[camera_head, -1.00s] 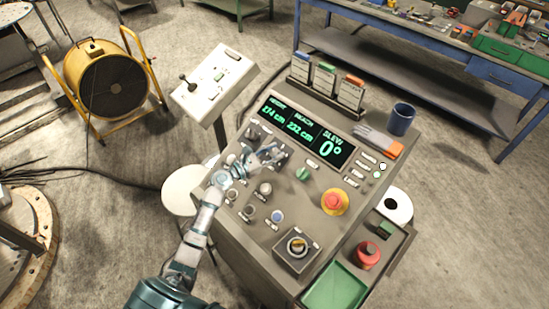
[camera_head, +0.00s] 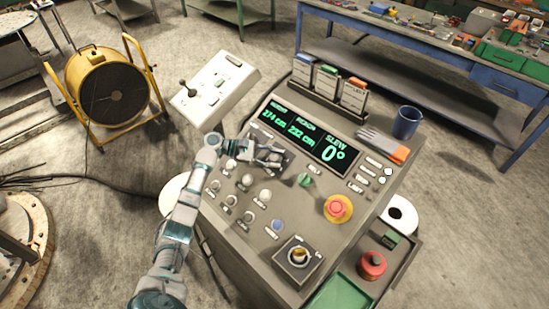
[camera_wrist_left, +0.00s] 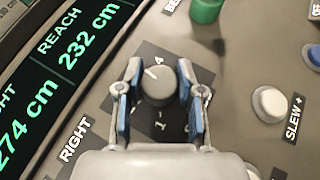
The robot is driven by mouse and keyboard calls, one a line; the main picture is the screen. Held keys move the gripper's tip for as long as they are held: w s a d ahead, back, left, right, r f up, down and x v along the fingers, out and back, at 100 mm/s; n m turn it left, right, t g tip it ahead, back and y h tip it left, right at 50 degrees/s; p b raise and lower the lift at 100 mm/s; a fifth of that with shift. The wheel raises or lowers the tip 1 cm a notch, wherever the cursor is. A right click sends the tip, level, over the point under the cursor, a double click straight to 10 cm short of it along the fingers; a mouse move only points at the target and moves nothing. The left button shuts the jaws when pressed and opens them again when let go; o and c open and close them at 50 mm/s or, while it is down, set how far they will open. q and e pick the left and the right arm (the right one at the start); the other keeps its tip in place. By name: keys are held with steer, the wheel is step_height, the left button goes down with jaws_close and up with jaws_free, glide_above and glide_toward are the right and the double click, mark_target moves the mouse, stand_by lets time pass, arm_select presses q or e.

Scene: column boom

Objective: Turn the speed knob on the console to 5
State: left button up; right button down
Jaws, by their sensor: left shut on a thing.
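The speed knob (camera_wrist_left: 158,88) is a dark grey round knob on a black numbered plate on the console (camera_head: 325,185). In the left wrist view its white pointer line aims up and a little left, close to the 4. A 1 shows below the knob; other numbers are hidden by the fingers. My left gripper (camera_head: 270,155) is at the knob, below the display. In the left wrist view its two blue-padded fingers (camera_wrist_left: 160,92) are closed on opposite sides of the knob. My right gripper is not in view.
The display (camera_head: 305,135) reads height 274 cm, reach 232 cm, slew 0°. A green knob (camera_head: 304,180), a red emergency button (camera_head: 338,208), several pale push buttons and a key switch (camera_head: 298,256) are nearby. A mug (camera_head: 407,122) stands at the console's back right.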

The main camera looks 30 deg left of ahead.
arm_select(q)
steer(key=shift+f+m+g, duration=0.1)
steer(key=shift+m+g, duration=0.5)
steer(key=shift+m, duration=0.1)
steer(key=o, duration=1.2)
steer(key=shift+a, duration=0.1)
steer(key=shift+c, duration=0.2)
steer(key=v, duration=1.2)
steer(key=shift+a, duration=0.1)
